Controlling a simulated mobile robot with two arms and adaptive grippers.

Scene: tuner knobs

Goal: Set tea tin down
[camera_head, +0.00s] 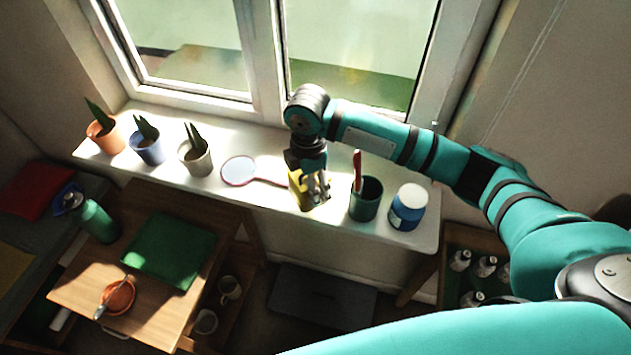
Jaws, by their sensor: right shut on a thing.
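The tea tin appears to be the yellow box (297,188) at the middle of the white windowsill (262,197). My right gripper (318,190) reaches down from above and is shut on it, with the dark fingers covering part of it. The tin looks upright near the sill's front edge. I cannot tell whether its base touches the sill. My left gripper is not in view.
A dark green cup (366,206) with a red-handled item stands close right of the tin, then a blue jar (408,207). A round mirror or paddle (239,171) lies to the left, its handle reaching toward the tin. Several potted plants (196,158) stand further left.

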